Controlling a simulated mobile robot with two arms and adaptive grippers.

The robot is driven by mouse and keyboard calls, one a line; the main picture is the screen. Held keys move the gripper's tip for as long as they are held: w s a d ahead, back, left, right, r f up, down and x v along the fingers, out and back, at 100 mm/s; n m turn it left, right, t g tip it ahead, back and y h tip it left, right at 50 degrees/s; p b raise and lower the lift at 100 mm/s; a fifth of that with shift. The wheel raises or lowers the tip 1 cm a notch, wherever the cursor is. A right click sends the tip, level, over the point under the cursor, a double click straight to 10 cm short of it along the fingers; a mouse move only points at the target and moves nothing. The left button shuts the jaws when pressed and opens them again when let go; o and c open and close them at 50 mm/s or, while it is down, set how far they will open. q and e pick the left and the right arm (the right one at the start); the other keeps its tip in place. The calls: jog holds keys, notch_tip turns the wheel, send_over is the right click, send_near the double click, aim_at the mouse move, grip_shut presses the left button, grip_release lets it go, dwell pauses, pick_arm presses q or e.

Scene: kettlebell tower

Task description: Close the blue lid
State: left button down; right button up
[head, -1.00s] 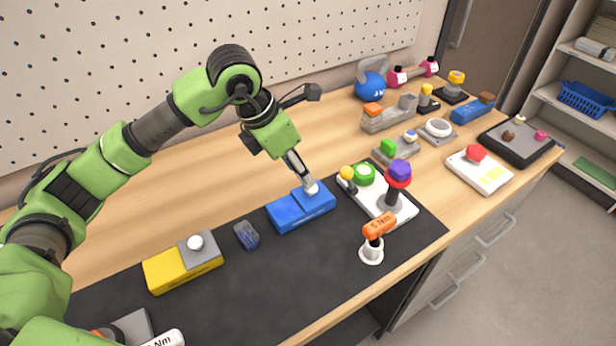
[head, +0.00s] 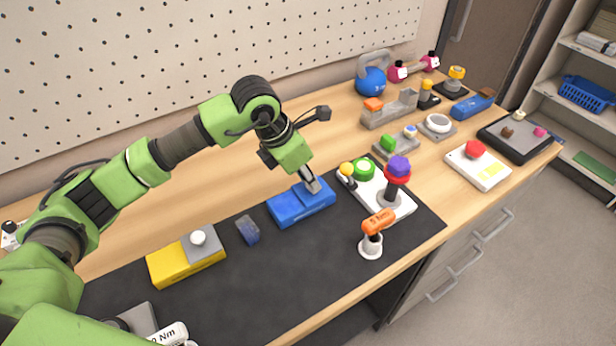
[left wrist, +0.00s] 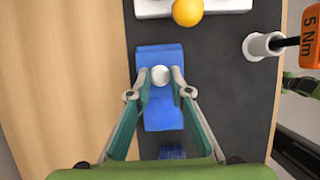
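A blue box (head: 288,212) lies on the black mat, with a raised blue lid (left wrist: 158,57) over its right part in the head view. The lid carries a round white knob (left wrist: 160,75). My left gripper (head: 312,186) is at the lid from above. In the left wrist view its two fingers (left wrist: 160,73) lie close against opposite sides of the knob and look shut on it. In the head view the fingers mostly hide the knob. The lower, uncovered-looking part of the box is on the left; its inside is not clear. My right gripper is not in view.
A white tray (head: 389,209) with colored pieces stands just right of the box. An orange 5 Nm tool (head: 379,221) sits in a white holder in front. A dark blue patterned block (head: 248,230) and yellow box (head: 187,262) lie left.

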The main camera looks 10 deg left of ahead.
pick_arm(q)
jog(key=s+a+b, duration=0.3)
jog(key=s+a, duration=0.1)
jog(key=shift+s+a, duration=0.3)
jog(key=shift+a, duration=0.05)
jog(key=c, duration=1.8)
grip_release()
jog(key=shift+w+d, duration=0.15)
jog(key=shift+r, duration=0.1)
jog(key=v, duration=1.2)
